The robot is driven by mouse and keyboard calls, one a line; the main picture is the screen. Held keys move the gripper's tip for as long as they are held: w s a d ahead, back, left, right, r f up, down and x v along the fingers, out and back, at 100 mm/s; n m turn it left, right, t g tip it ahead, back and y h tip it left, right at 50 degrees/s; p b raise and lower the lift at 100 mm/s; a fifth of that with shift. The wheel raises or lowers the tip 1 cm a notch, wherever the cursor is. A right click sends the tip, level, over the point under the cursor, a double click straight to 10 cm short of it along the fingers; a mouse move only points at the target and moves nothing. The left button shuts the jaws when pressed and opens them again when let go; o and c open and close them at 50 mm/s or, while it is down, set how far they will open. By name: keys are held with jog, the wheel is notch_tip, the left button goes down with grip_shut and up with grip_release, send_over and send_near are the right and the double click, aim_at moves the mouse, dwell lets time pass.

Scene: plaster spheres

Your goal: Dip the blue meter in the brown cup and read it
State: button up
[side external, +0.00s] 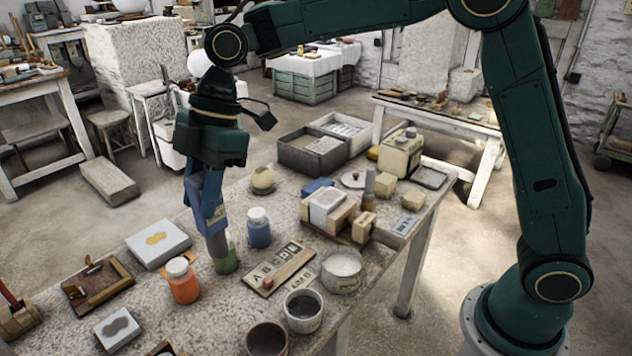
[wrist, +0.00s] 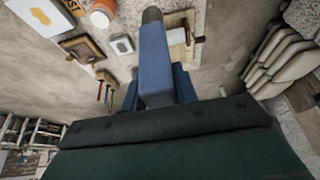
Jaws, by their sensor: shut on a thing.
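The blue meter (side external: 207,196) hangs upright with its grey tip down. My gripper (side external: 202,170) is shut on its upper part. In the side view the tip overlaps a green jar (side external: 227,264); I cannot tell whether it is inside, in front or behind. In the wrist view the meter (wrist: 155,62) runs away from my gripper to a dark tip. The brown cup (side external: 267,341) stands at the near edge of the table, partly cut off by the frame bottom, to the right of and nearer than the meter. Its contents look dark.
An orange jar (side external: 183,282) and a blue jar (side external: 258,230) stand either side of the green jar. A lettered board (side external: 276,267), a grey cup (side external: 303,309) and a white bowl (side external: 341,271) lie to the right. Trays and boxes fill the back.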

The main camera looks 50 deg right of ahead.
aim_at(219, 247)
dwell(0.3)
jog(key=shift+s+a+f, duration=0.2)
jog(key=shift+s+f, duration=0.1)
jog(key=shift+f, duration=0.15)
jog(key=s+f, duration=0.1)
jog(key=s+a+f, duration=0.1)
jog(key=f, duration=0.1)
jog(key=s+f, duration=0.2)
jog(key=shift+a+f, duration=0.15)
jog(key=shift+f, duration=0.1)
jog(key=s+f, duration=0.5)
jog(key=f, duration=0.1)
jog(key=shift+s+d, duration=0.2)
jog(key=shift+d, duration=0.25)
jog(key=shift+f, duration=0.15)
jog(key=shift+f, duration=3.45)
